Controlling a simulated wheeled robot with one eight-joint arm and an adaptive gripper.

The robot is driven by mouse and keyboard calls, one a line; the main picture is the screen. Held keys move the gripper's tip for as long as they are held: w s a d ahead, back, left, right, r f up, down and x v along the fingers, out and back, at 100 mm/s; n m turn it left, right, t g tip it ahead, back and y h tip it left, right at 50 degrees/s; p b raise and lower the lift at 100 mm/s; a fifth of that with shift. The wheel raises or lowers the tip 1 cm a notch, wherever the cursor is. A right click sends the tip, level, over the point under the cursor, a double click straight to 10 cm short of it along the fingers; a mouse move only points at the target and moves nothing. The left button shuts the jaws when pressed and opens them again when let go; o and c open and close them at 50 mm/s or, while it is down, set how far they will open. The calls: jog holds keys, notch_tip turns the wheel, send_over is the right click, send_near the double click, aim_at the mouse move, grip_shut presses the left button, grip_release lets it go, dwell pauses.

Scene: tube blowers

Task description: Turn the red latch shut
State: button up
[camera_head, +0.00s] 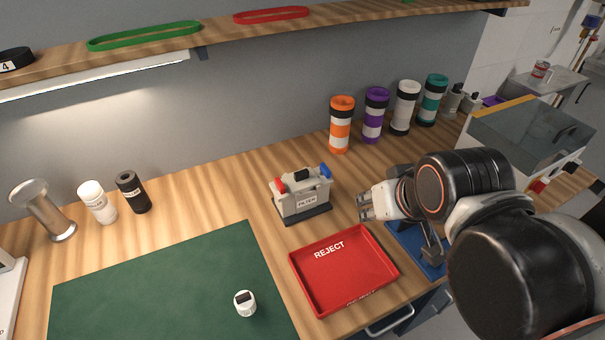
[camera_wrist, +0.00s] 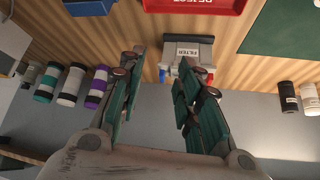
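The grey filter box (camera_head: 303,204) stands on a dark base on the wooden bench, with a black handle on top. Its red latch (camera_head: 281,187) is at the top left end and a blue latch (camera_head: 326,171) at the top right end. I cannot tell how far the red latch is turned. My gripper (camera_head: 364,207) is right of the box, apart from it. In the wrist view my gripper (camera_wrist: 160,62) is open and empty. The box (camera_wrist: 190,50) shows upside down beyond the fingers; the red latch (camera_wrist: 210,77) is partly hidden by the right finger.
A red REJECT tray (camera_head: 345,270) lies in front of the box, and a green mat (camera_head: 165,295) holds a small white-and-black jar (camera_head: 245,303). Several striped tubes, including an orange one (camera_head: 341,125), stand behind. A shelf (camera_head: 215,38) runs above.

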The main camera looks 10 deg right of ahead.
jog(key=w+a+r+n+g+p, duration=0.1)
jog(key=w+a+r+g+p, duration=0.35)
jog(key=w, duration=0.85)
jog(key=n+g+p, duration=0.2)
jog(key=g+p, duration=0.1)
send_over(280, 183)
notch_tip(280, 183, down, 2)
jog(key=shift+t, duration=0.25)
notch_tip(280, 183, down, 14)
jog(key=b, duration=0.2)
jog(key=shift+w+r+b, duration=0.1)
jog(key=shift+r+b, duration=0.1)
jog(key=shift+b, duration=0.15)
grip_shut()
